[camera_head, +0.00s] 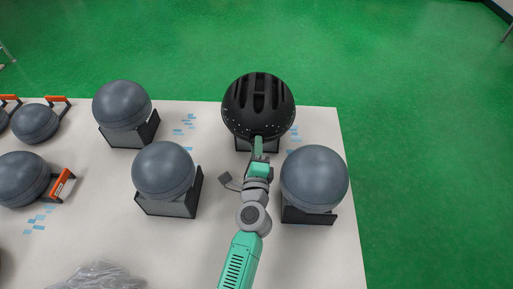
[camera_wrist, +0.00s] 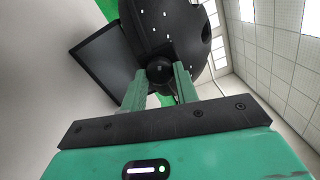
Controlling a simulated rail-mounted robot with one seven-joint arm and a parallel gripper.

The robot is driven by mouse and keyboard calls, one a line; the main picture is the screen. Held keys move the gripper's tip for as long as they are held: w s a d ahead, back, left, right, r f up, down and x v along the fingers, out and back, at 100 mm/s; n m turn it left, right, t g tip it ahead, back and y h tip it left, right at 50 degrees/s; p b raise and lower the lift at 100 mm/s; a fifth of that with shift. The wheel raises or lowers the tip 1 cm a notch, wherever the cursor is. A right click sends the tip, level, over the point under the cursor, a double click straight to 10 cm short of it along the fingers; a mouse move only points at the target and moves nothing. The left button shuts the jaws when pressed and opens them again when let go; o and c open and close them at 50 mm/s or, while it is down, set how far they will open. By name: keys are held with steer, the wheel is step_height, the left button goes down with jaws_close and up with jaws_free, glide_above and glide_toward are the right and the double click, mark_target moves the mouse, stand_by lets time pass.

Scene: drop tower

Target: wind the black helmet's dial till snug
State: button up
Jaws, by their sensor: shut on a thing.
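The black helmet (camera_head: 258,105) has long vents and sits on a dark stand (camera_head: 241,147) at the back right of the table. It also fills the top of the wrist view (camera_wrist: 180,30). My gripper (camera_head: 258,145) reaches the helmet's near lower edge. In the wrist view a round black dial (camera_wrist: 160,71) sits between the two green fingertips (camera_wrist: 160,78), and my gripper is shut on it. The head view hides the dial behind my gripper.
Grey domes on dark stands stand close by, one right of my arm (camera_head: 314,178) and one left (camera_head: 163,168). Another dome (camera_head: 122,105) is at the back left. Grey domes with orange-handled frames (camera_head: 62,184) lie far left. Clear plastic (camera_head: 100,276) lies at the front. The table's right edge is near.

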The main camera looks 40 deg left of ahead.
steer(key=shift+m, duration=2.2)
steer(key=o, duration=1)
steer(key=p+v, duration=0.1)
steer(key=v, duration=0.7)
steer(key=shift+a+p, duration=0.1)
steer(key=shift+p, duration=0.25)
